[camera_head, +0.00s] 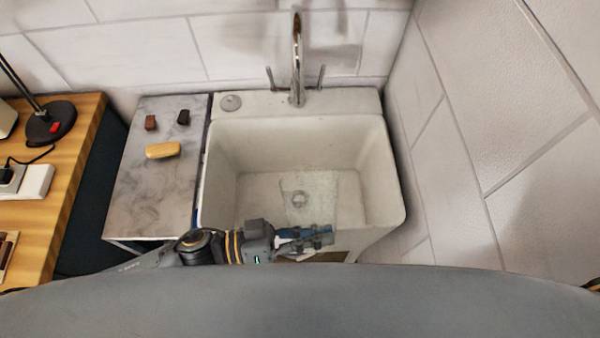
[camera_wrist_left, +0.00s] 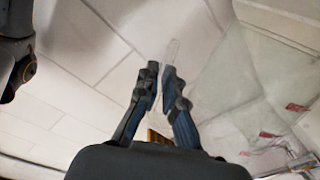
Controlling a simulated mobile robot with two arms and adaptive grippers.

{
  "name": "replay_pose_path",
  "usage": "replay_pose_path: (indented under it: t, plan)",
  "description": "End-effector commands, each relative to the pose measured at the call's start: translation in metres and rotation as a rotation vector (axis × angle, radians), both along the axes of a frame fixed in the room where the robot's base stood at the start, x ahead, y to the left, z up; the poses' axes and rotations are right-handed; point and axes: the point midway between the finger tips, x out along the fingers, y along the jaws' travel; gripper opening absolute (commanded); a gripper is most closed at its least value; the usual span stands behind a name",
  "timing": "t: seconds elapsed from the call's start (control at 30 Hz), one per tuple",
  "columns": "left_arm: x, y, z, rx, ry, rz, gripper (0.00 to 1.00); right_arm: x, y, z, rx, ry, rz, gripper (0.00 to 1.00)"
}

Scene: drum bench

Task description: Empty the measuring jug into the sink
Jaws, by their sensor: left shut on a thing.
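The white sink (camera_head: 222,160) stands in the middle of the head view, with its drain in the basin floor. My left gripper (camera_head: 322,238) is over the sink's front edge. In the left wrist view my left gripper (camera_wrist_left: 161,78) is shut on a thin clear part of the measuring jug, seemingly its handle. The clear jug (camera_wrist_left: 232,85) with red marks fills the right of that view. In the head view the jug (camera_head: 318,188) shows faintly as a see-through shape over the basin. I cannot tell its exact tilt or whether it holds liquid. My right gripper is out of view.
The tap (camera_head: 297,60) rises at the sink's back, with a handle on each side. A grey marble counter (camera_head: 150,205) left of the sink holds a yellow sponge-like block (camera_head: 163,150) and two small dark blocks. A wooden bench (camera_head: 70,150) is further left. A tiled wall closes the right.

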Motion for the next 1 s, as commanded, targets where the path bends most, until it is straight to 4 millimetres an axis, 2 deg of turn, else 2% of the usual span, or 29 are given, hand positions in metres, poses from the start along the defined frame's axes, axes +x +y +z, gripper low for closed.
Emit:
replay_pose_path:
  t: [0.33, 0.4, 0.57, 0.8, 1.0]
  plan:
    - [-0.034, -0.005, -0.023, 0.037, -0.273, 0.0, 0.0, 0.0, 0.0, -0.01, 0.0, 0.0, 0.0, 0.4]
    - [-0.037, -0.006, -0.037, 0.044, -0.324, 0.0, 0.0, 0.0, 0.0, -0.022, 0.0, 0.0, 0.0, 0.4]
    - [-0.045, -0.007, -0.055, 0.059, -0.432, 0.0, 0.0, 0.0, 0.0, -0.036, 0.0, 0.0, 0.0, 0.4]
    - [-0.05, -0.008, -0.064, 0.08, -0.575, 0.001, 0.0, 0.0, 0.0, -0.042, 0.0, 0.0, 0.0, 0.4]
    - [-0.052, -0.008, -0.066, 0.086, -0.615, 0.001, 0.0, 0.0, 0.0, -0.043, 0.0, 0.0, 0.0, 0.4]
